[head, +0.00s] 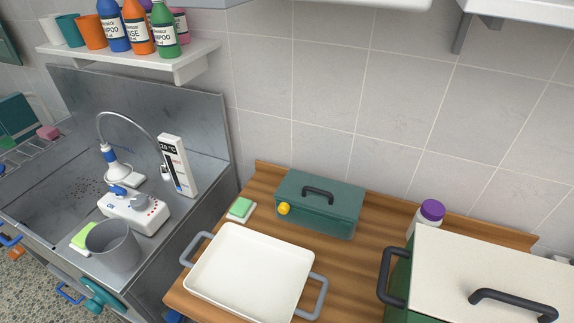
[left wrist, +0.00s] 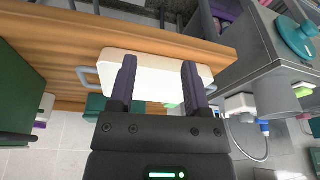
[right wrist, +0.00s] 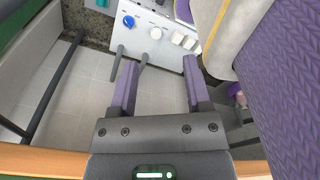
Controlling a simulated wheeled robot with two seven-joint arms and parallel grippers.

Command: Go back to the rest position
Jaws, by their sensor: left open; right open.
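My left gripper (left wrist: 158,88) shows in the left wrist view with its two purple-lined fingers apart and nothing between them. Behind its fingers is the white tray (left wrist: 150,66) with grey handles, on the wooden counter. My right gripper (right wrist: 160,88) shows in the right wrist view, its fingers apart and empty, over a tiled floor (right wrist: 90,93). Neither gripper shows in the head view. There the white tray (head: 250,272) lies empty at the front of the wooden counter (head: 225,232).
A green box (head: 318,205) with a black handle stands behind the tray. A large green bin with a white lid (head: 480,270) and a purple-capped bottle (head: 430,213) are at right. The sink with a grey cup (head: 113,246) is at left. A shelf (head: 130,53) holds bottles.

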